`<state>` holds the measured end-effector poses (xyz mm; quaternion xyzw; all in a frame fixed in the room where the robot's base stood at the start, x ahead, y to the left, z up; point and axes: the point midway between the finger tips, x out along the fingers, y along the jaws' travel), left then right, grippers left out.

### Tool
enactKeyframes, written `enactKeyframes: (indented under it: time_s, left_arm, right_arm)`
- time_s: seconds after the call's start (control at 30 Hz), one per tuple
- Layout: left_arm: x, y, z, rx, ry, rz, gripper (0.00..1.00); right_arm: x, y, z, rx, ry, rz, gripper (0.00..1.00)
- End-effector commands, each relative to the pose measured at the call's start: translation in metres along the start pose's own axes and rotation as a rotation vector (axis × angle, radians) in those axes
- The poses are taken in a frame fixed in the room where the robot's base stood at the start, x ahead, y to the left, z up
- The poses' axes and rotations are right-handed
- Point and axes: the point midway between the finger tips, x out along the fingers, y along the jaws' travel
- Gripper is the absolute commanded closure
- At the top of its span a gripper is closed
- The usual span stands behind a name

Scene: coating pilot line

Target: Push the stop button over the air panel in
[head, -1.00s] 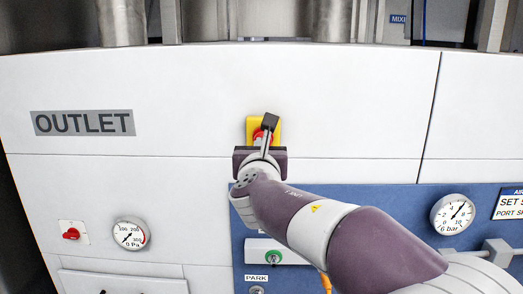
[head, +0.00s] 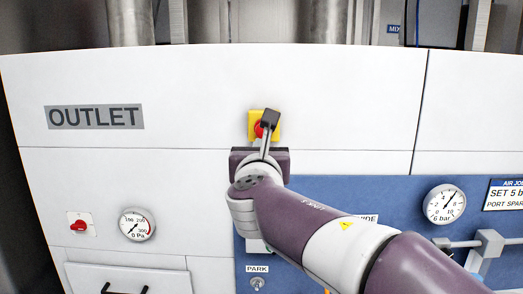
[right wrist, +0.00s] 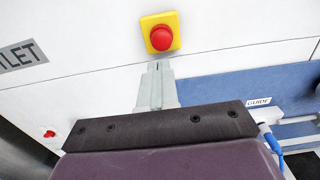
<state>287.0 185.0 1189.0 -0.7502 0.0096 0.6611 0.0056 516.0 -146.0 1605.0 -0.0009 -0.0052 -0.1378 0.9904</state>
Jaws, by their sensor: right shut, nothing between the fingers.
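The stop button (head: 259,129) is a red mushroom head on a yellow plate (head: 276,136), fixed to the white wall just above the blue air panel (head: 330,185). In the right wrist view the red button (right wrist: 162,38) shows whole, at the top middle. My right gripper (head: 270,118) is shut and empty. In the head view its dark tip covers the right part of the button and plate. In the right wrist view the fingertips (right wrist: 157,66) lie just below the yellow plate, in line with the button; they do not appear to touch it. My left gripper is out of view.
A pressure gauge (head: 444,204) and grey pipe fittings (head: 486,245) are on the air panel at right. A red knob (head: 79,227), a dial (head: 136,225) and a drawer handle (head: 124,290) are at lower left. The wall around the button is clear.

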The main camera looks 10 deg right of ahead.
Motion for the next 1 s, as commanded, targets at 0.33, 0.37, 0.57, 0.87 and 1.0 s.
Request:
enactKeyframes:
  time_s: [0.33,0.37,0.57,0.87,1.0]
  left_arm:
    - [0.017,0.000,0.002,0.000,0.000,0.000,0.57]
    - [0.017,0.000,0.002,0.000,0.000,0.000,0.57]
    - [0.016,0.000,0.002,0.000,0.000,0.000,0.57]
    - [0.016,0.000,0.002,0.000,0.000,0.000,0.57]
    - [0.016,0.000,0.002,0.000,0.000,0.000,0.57]
  right_arm:
    - [-0.045,0.000,-0.001,0.001,0.000,0.000,1.00]
    - [-0.046,0.000,-0.001,0.000,0.000,0.000,1.00]
    - [-0.047,0.000,0.000,-0.001,0.001,-0.001,1.00]
    - [-0.047,0.000,0.000,0.000,0.001,-0.001,1.00]
    - [-0.047,0.000,0.000,0.014,0.001,-0.001,1.00]
